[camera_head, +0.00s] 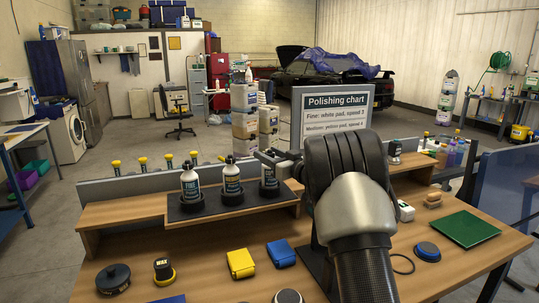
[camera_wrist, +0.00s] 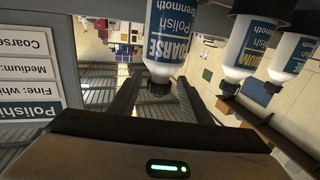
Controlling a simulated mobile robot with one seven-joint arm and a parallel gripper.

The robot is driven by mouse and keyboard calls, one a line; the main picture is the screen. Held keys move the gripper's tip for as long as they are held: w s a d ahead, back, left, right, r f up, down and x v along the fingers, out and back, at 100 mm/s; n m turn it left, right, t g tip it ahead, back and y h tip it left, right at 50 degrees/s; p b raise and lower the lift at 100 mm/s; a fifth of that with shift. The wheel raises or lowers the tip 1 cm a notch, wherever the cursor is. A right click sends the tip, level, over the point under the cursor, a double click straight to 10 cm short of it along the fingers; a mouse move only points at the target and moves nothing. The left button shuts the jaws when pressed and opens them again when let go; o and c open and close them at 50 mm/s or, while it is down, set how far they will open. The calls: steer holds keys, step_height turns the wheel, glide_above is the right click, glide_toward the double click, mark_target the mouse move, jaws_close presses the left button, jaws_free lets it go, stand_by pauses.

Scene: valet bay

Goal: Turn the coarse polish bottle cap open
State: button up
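The coarse polish bottle (camera_head: 269,187) stands upright at the right end of a dark rack (camera_head: 205,212) on the raised shelf. My gripper (camera_head: 274,160) is at its top and hides the cap in the head view. In the wrist view, which is upside down, the bottle labelled COARSE (camera_wrist: 172,32) has its dark cap (camera_wrist: 159,88) between my gripper's fingers (camera_wrist: 161,84). The fingers are apart, with a gap visible on each side of the cap.
The medium bottle (camera_head: 232,184) and the fine bottle (camera_head: 190,182) stand left of the coarse one, close by. The polishing chart (camera_head: 335,108) rises behind my gripper.

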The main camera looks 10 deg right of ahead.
steer(key=shift+s+d, duration=0.1)
steer(key=shift+s+d+r, duration=0.1)
steer(key=shift+s+d, duration=0.1)
steer(key=shift+s, duration=0.1)
steer(key=v, duration=1.6)
steer(key=shift+s, duration=0.25)
